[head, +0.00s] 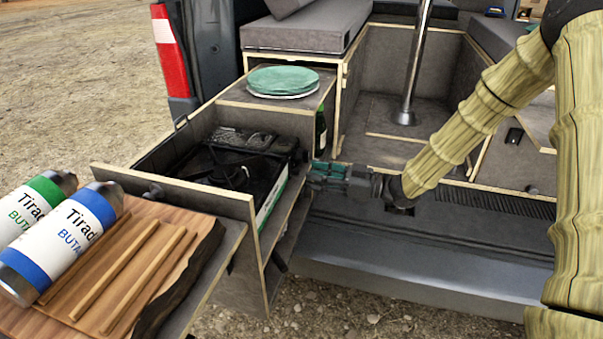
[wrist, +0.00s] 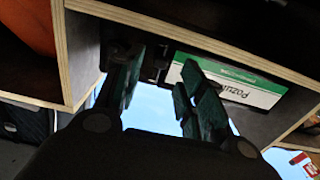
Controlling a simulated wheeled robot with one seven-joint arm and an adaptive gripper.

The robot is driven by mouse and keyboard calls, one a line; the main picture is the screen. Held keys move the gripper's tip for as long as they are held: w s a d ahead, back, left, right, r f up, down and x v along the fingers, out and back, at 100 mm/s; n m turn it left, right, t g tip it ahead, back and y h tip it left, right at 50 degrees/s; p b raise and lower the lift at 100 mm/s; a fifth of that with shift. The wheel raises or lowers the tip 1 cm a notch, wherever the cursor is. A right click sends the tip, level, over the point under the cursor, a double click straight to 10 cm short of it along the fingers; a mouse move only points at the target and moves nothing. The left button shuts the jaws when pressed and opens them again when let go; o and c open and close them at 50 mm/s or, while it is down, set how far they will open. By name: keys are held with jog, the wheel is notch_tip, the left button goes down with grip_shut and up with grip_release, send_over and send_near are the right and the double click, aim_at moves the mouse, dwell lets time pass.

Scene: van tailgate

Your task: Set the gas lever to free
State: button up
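The black camping stove (head: 235,165) sits in the pulled-out drawer in the head view. Its white and green side label (head: 271,204) faces my gripper and also shows in the wrist view (wrist: 230,84). My gripper (head: 313,173) is just right of the stove and drawer, pointing left at that side. In the wrist view its two fingers (wrist: 158,62) are spread apart with nothing between them. Small dark parts (wrist: 157,60) lie beyond the fingertips, beside the label. I cannot tell whether the gas lever is among them or how it is set.
The drawer's wooden front panel (head: 180,188) and the cabinet edges (wrist: 70,55) stand close around my gripper. Plates (head: 283,80) rest on the cabinet top. Two butane cans (head: 65,240) and sticks (head: 115,272) lie on a wooden board (head: 185,225). A metal post (head: 415,65) stands behind.

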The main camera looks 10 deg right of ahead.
aim_at(302, 183)
jog(key=shift+x, duration=2.3)
jog(key=shift+c, duration=0.4)
grip_shut()
